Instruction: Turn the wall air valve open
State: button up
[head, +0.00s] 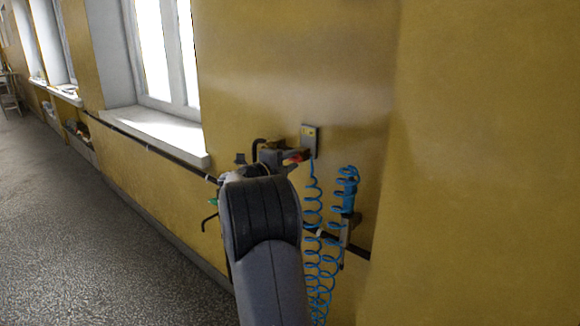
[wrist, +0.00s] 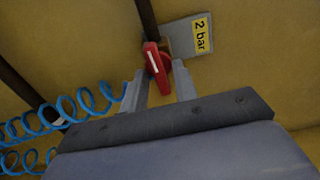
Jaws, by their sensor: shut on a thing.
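The wall air valve has a red handle (wrist: 153,60) with a white stripe, in front of a grey plate (wrist: 197,40) with a yellow "2 bar" label. In the wrist view the handle sits between the two fingers of my gripper (wrist: 161,75), which is shut on it. The exact angle of the handle is hard to tell.
Blue coiled hoses (head: 314,225) hang below and right of the valve, close to my arm; they also show at the left in the wrist view (wrist: 75,108). A dark pipe (head: 150,147) runs along the yellow wall. A window is at the left.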

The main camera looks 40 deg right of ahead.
jog(key=shift+f, duration=0.1)
dwell(0.4)
jog(key=o, duration=0.6)
jog(key=s+a, duration=0.1)
jog(key=a, duration=0.9)
jog(key=shift+a, duration=0.4)
jog(key=shift+d, duration=0.1)
jog(key=d, duration=0.7)
jog(key=w+d, duration=0.1)
jog(key=d, duration=0.2)
jog(key=shift+d, duration=0.4)
jog(key=shift+a, duration=0.1)
